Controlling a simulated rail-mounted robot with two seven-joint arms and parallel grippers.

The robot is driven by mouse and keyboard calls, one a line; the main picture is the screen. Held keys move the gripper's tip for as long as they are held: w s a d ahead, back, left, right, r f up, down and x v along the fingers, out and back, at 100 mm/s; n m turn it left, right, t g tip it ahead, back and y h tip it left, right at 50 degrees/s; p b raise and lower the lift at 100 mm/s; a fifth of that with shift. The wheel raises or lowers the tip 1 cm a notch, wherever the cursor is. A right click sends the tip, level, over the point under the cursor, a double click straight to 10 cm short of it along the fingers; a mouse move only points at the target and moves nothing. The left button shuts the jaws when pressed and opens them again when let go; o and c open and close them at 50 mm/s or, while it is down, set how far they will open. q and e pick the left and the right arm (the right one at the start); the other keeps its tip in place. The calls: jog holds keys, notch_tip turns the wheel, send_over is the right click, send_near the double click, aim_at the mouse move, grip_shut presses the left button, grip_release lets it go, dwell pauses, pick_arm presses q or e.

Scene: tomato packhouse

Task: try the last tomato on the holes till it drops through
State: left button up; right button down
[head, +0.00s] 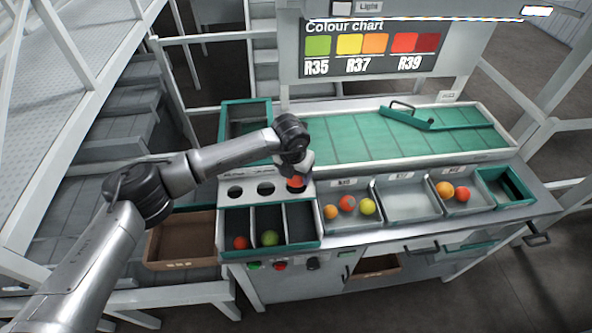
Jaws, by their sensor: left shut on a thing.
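My left gripper (295,172) is shut on a red tomato (296,182). It holds the tomato at the rightmost hole of the white sizing plate (250,190); I cannot tell whether the tomato touches the rim. The left hole (235,192) and the middle hole (266,188) are empty. Below the plate is a three-part bin (270,250). A red-orange tomato (240,243) lies in its left compartment and a green tomato (270,238) in its middle one. The right compartment (300,222) looks empty. My right gripper is not in view.
Trays to the right hold orange, red and yellow-green tomatoes (347,203) and orange and red ones (445,189); the tray between (408,201) is empty. A green sorting bed (360,136) lies behind, with a colour chart (372,47) above. A cardboard box (182,240) stands left.

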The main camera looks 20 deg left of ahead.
pick_arm(q)
jog(key=shift+f, duration=0.4)
jog(key=o, duration=0.8)
jog(key=shift+c, duration=0.2)
dwell(0.3)
dwell(0.8)
jog(key=shift+r, duration=0.1)
